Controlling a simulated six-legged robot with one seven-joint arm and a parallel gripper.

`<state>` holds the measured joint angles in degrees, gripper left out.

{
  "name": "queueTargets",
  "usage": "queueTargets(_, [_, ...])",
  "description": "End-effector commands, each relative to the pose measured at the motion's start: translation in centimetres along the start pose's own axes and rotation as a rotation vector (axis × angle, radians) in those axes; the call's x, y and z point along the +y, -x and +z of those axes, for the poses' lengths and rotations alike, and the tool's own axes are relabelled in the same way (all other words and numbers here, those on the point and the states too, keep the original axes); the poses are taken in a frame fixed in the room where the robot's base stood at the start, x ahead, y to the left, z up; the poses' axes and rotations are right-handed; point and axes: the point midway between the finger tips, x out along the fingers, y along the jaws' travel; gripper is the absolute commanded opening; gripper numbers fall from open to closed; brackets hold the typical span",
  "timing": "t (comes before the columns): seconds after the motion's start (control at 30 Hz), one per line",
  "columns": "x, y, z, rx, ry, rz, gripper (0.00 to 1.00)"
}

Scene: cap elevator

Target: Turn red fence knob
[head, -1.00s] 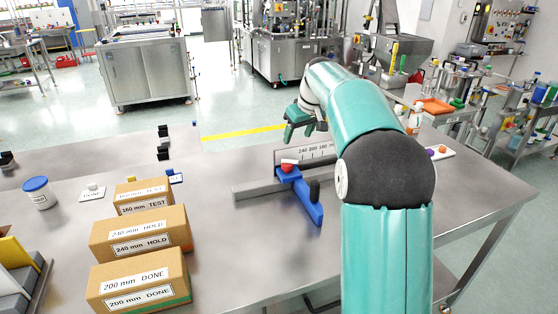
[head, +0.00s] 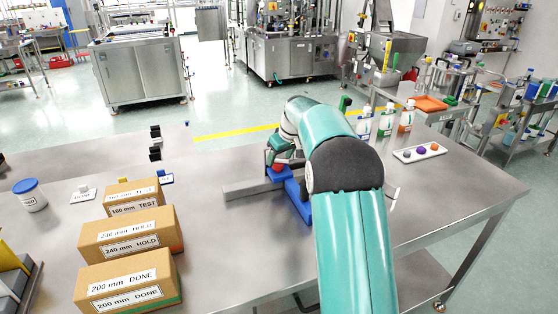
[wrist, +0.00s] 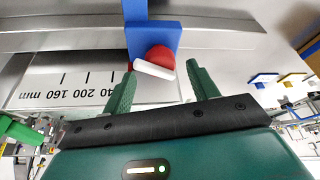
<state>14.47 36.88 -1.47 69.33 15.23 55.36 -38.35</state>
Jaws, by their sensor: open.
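The red fence knob (head: 278,167) sits on the blue fence (head: 298,196) on the steel table. In the wrist view the red knob (wrist: 161,55) has a white bar across its near side and sits against the blue fence block (wrist: 155,36). My gripper (head: 277,158) is close to the knob in the head view. In the wrist view my gripper (wrist: 161,70) has its two green fingers apart, with the knob and its white bar in line with the gap. I cannot tell whether a finger touches the knob.
A scale plate (wrist: 85,80) marked in mm lies beside the fence. Labelled cardboard boxes (head: 127,240) stand to the left on the table. Bottles (head: 385,120) and a white tray (head: 420,152) with small knobs are at the right. The table front by the fence is clear.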

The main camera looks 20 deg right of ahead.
Motion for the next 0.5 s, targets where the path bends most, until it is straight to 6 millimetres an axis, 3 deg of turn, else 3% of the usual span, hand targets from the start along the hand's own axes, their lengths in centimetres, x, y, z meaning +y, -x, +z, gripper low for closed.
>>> queueTargets(0.2, [0.0, -2.0, -0.1, 0.001, 0.003, 0.000, 0.59])
queueTargets(0.47, [0.0, -2.1, -0.1, 0.001, 0.002, 0.000, 0.59])
queueTargets(0.5, [0.0, -2.1, -0.1, 0.001, 0.002, 0.000, 0.55])
